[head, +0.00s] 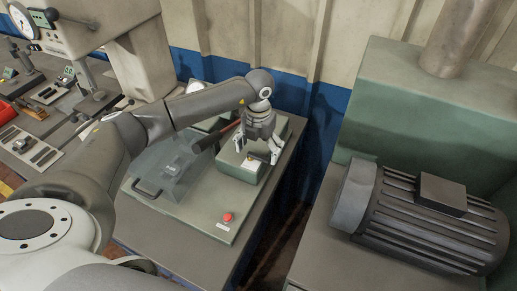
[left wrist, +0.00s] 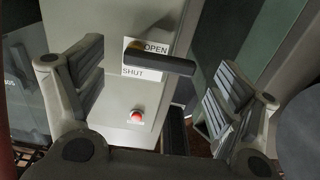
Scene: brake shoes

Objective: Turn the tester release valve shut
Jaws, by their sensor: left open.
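The tester release valve shows in the left wrist view as a black lever handle (left wrist: 165,65) with a brass-coloured hub at its left end. The lever lies sideways across a white label (left wrist: 133,70), with OPEN printed above it and SHUT below it. In the head view the valve is small, on the green block of the tester (head: 241,170). My left gripper (head: 257,152) points down over this block. In the left wrist view its open fingers (left wrist: 158,78) stand on either side of the lever, apart from it. My right gripper is not in view.
A red button (head: 228,217) sits on the tester's front plate; it also shows in the left wrist view (left wrist: 137,115). A clear guard (head: 165,175) stands left of the block. A large motor (head: 425,215) is at the right, across a gap. A wall is behind.

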